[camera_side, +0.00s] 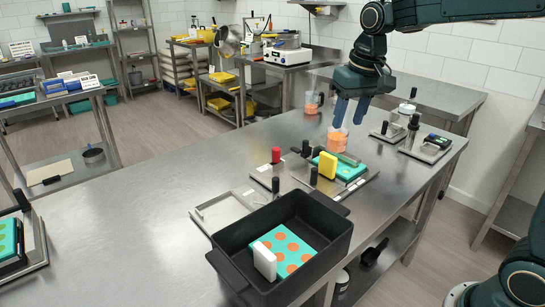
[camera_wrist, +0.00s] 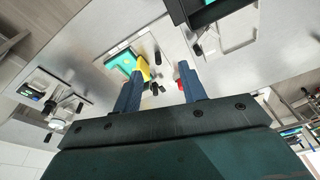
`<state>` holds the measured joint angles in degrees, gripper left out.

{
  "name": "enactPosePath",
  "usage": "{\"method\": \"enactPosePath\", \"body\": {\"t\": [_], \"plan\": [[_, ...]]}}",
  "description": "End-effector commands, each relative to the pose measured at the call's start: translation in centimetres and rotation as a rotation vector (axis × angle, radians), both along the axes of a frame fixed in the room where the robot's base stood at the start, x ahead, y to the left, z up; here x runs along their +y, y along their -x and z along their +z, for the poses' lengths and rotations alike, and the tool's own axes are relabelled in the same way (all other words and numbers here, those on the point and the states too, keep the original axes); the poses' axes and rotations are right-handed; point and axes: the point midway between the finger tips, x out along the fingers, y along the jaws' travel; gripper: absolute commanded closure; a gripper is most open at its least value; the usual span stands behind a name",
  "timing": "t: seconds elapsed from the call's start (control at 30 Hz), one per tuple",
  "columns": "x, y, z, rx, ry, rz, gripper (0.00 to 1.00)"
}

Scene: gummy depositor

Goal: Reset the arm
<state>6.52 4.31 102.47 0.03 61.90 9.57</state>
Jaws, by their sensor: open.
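My gripper (camera_side: 350,113) hangs above the steel table, fingers pointing down, open with nothing between them. In the side view its fingers show just above a clear beaker of orange liquid (camera_side: 337,142); I cannot tell the exact gap. In the wrist view the two blue fingers of my gripper (camera_wrist: 160,72) stand apart. A teal mould (camera_side: 343,170) with a yellow block (camera_side: 327,165) lies on a metal plate mid-table. A black bin (camera_side: 328,238) at the front holds a teal mould with orange rounds (camera_side: 287,246) and a white block (camera_side: 264,260).
A second beaker (camera_side: 311,103) stands farther back. Small fixtures with black-handled tools (camera_side: 413,130) stand at the table's right. A red-topped post (camera_side: 276,157) and black posts rise near the plate. An empty metal frame (camera_side: 212,212) lies beside the bin. The table's left part is largely clear.

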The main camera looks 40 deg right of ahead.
Motion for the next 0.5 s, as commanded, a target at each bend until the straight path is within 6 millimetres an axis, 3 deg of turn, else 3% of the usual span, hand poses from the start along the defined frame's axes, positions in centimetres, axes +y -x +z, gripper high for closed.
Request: {"method": "enactPosePath", "body": {"t": [0.2,0.5], "plan": [[1.4,4.7,1.5,-0.059,0.014,0.055,0.58],[2.8,11.0,1.9,-0.138,0.033,0.128,0.58]]}}
